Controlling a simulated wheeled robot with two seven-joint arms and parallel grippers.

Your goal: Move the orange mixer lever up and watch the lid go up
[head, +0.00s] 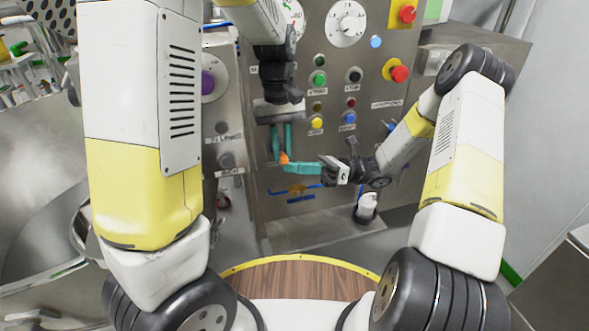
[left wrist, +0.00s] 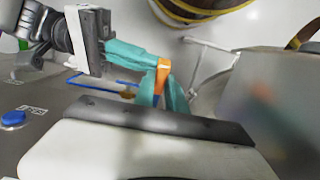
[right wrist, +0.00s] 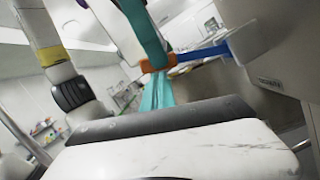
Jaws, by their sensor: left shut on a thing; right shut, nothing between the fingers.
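The orange mixer lever (head: 284,158) is at the lower part of the steel control panel (head: 330,213). My left gripper (head: 281,150) points down from above, with its teal fingers shut on the lever. In the left wrist view the orange lever end (left wrist: 162,76) shows between those fingers. The right wrist view shows the orange part (right wrist: 157,63) on a blue bar (right wrist: 205,51) that runs toward the panel. My right gripper (head: 287,166) comes from the right, shut and empty, its tips close beside the lever; I cannot tell whether they touch. I cannot make out the lid.
The panel carries a green button (head: 319,78), a yellow button (head: 317,123), a blue button (head: 349,117) and red emergency stops (head: 399,73). A large steel vessel (head: 40,215) stands at the left. A small white container (head: 367,206) is low at the right.

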